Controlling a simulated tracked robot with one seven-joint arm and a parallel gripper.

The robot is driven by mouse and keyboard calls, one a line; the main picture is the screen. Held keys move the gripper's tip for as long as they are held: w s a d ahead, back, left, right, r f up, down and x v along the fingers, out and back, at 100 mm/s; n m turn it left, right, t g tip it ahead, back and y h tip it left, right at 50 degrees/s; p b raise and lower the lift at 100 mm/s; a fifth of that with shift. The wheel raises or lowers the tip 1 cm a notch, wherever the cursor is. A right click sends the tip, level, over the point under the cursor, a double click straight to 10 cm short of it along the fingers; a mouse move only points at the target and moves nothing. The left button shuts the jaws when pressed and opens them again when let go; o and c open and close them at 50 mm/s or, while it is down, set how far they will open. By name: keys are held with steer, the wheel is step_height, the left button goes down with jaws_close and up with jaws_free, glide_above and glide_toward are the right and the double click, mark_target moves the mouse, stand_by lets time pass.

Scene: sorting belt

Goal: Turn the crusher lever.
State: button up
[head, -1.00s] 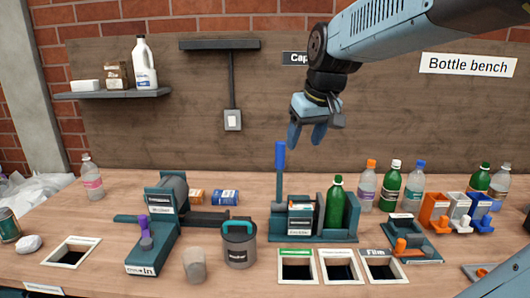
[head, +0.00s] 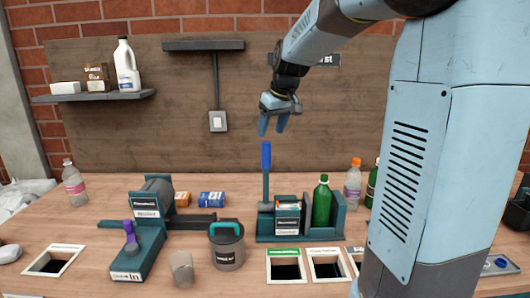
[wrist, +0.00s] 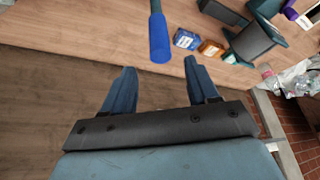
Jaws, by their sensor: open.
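My gripper (head: 272,124) is open and empty, pointing down just above the lever's top in the head view. In the wrist view, the blue grip (wrist: 159,38) lies just beyond the gap between my open fingertips (wrist: 160,70), apart from them.
Bottles stand to the right, partly hidden by my arm. The air around the blue grip is clear.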

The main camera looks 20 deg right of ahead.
mark_target(265, 151)
steer(key=x, duration=0.9)
steer(key=shift+w+f, duration=0.2)
steer(key=shift+f, duration=0.15)
jaws_close()
